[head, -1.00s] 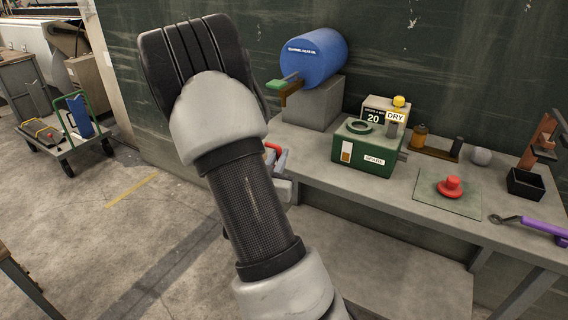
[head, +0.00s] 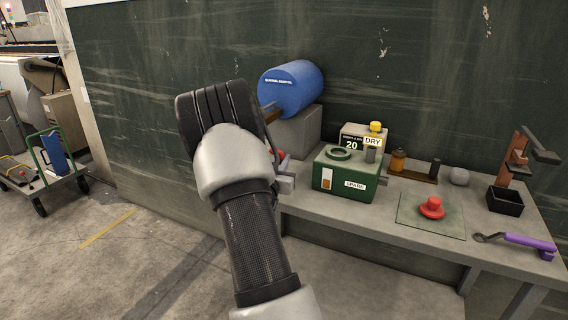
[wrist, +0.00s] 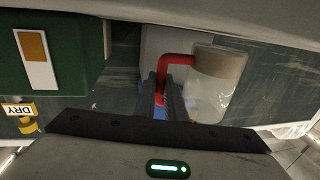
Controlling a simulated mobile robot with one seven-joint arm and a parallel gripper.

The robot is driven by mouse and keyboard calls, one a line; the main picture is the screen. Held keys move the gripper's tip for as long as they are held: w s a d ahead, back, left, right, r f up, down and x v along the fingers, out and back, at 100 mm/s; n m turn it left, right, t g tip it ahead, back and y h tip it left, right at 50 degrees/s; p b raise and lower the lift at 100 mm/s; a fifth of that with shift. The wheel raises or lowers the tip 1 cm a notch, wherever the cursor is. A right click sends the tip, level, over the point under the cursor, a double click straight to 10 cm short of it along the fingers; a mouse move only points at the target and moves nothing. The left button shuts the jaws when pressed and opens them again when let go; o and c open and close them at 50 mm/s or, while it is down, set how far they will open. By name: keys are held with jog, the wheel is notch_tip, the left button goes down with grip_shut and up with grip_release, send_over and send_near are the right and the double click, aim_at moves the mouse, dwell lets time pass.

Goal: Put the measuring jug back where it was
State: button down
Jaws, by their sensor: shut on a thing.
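The measuring jug (wrist: 208,98) shows in the wrist view as a pale, see-through vessel with a tan band at one end and a red handle (wrist: 165,68). My gripper (wrist: 166,100) is shut on the red handle, with the jug body beside the fingers. In the head view my arm hides most of the gripper and jug; a small red piece (head: 281,155), probably the handle, shows at the arm's right edge, near the bench's left end. I cannot tell whether the jug touches anything.
The bench (head: 385,200) carries a blue drum (head: 291,87) on a grey block (head: 299,128).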

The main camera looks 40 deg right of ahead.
jog(key=shift+w+d+f+b, duration=0.15)
jog(key=shift+w+d+f, duration=0.25)
jog(key=shift+d, duration=0.2)
jog(key=shift+w+d+f+b, duration=0.15)
jog(key=shift+w+d+f, duration=0.2)
jog(key=shift+d, duration=0.2)
jog(key=shift+f, duration=0.1)
jog(key=shift+f, duration=0.15)
jog(key=c, duration=1.8)
grip_release()
